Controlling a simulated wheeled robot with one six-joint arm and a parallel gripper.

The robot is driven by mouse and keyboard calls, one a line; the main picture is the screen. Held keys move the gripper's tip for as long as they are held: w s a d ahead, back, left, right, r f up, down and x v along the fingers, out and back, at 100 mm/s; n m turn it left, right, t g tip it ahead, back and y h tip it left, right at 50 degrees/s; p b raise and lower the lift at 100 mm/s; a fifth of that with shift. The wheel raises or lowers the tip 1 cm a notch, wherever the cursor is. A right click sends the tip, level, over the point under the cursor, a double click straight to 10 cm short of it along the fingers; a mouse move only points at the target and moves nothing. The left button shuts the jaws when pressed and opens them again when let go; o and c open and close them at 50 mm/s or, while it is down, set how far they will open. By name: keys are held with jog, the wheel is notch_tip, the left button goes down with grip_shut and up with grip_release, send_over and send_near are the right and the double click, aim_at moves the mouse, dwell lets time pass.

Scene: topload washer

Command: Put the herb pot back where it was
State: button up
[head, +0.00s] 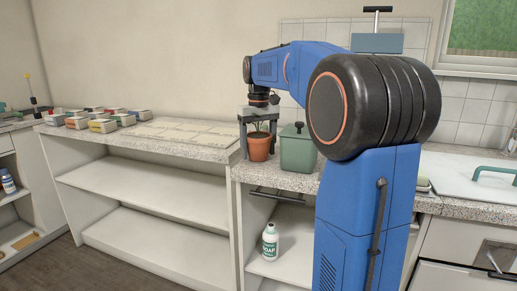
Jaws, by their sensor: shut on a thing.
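The herb pot (259,148) is a small terracotta pot with a green plant, upright at the front left end of the speckled counter (282,181). My gripper (258,137) points down from above with its grey fingers on either side of the pot and is shut on it. The gripper's body and fingers hide part of the plant. I cannot tell whether the pot's base touches the counter or hangs just above it.
A green lidded canister (297,149) stands close to the right of the pot. A lower counter (185,148) at left holds a pale mat and several small boxes (103,118). A white soap bottle (270,241) stands on the shelf below. A washer lid (478,178) lies at right.

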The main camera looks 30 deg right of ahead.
aim_at(259, 135)
jog(key=shift+f, duration=0.1)
jog(key=o, duration=1.5)
notch_tip(259, 135, up, 12)
jog(key=shift+r, duration=0.15)
